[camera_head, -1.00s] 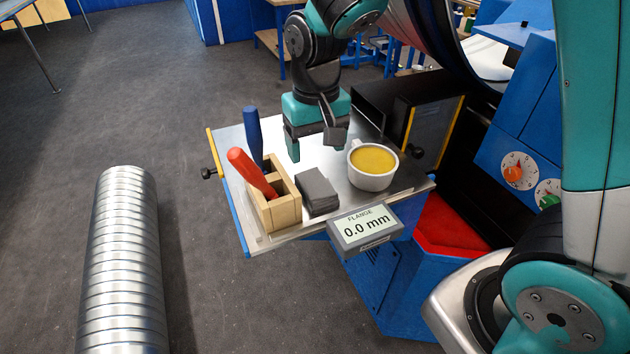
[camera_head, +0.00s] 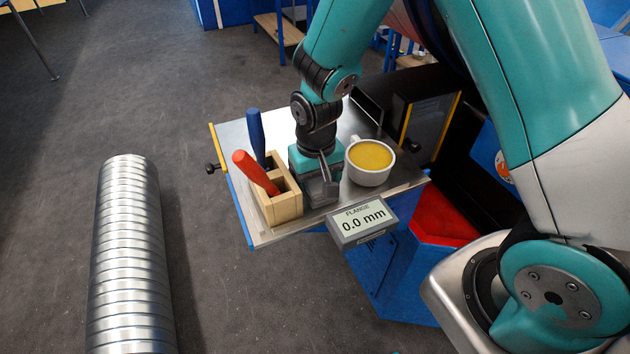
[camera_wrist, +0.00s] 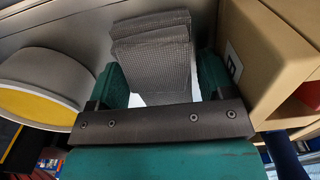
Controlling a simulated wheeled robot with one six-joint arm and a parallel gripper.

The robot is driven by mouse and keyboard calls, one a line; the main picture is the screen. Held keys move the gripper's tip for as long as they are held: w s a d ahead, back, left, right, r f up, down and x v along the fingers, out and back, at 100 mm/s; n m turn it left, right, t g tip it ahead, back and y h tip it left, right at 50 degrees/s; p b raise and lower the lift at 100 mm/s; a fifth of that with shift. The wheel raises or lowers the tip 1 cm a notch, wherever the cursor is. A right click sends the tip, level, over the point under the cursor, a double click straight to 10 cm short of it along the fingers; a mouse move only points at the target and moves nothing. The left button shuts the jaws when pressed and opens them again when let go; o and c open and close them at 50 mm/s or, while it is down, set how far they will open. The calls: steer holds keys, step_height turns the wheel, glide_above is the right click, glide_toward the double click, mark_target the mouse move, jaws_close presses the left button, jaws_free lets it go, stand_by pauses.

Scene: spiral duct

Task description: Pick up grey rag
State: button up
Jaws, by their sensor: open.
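The grey rag (camera_wrist: 153,55) is a folded, textured stack lying on the metal table plate. In the wrist view it lies between the two teal fingers of my gripper (camera_wrist: 160,85), which are apart on either side of it. In the head view my gripper (camera_head: 318,188) is low over the plate, between the wooden tool box and the cup, and covers most of the rag (camera_head: 320,192). Whether the fingers touch the rag cannot be told.
A wooden box (camera_head: 288,208) with red (camera_head: 254,172) and blue (camera_head: 256,137) handles stands close left of my gripper. A white cup (camera_head: 369,177) of yellow stuff stands close right. A display reading 0.0 mm (camera_head: 362,221) is at the front edge. The plate's back left is clear.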

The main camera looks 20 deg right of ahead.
steer(key=shift+c, duration=0.4)
steer(key=c, duration=0.6)
steer(key=shift+r, duration=0.15)
step_height(320, 180, up, 20)
steer(key=b, duration=0.4)
